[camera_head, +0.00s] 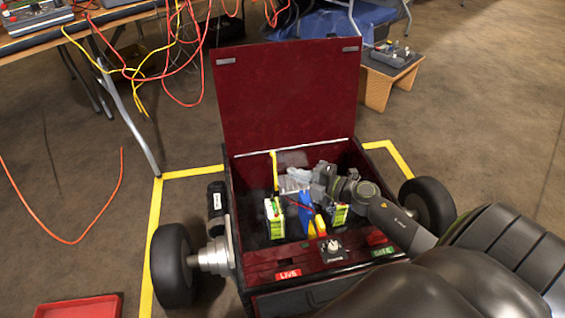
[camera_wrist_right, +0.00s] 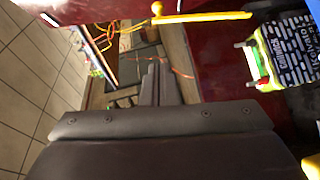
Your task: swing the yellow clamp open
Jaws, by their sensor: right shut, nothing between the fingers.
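The yellow clamp (camera_head: 274,171) is a thin bar standing upright inside the dark red box, toward its left back. In the right wrist view the clamp (camera_wrist_right: 200,17) is a yellow rod with a rounded knob, crossing above my fingers. My right gripper (camera_head: 286,184) reaches into the box from the right, just right of the bar. Its fingers (camera_wrist_right: 154,68) are shut together and empty, and the wrist view shows a gap between them and the rod. Whether any other part of the gripper touches the clamp is unclear. My left gripper is not in view.
The box's lid (camera_head: 286,92) stands open at the back. Inside are a green-and-white battery-like block (camera_head: 274,217), a similar one (camera_head: 338,214) and blue and yellow parts between them. Wheels flank the box; a red tray (camera_head: 80,307) lies front left.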

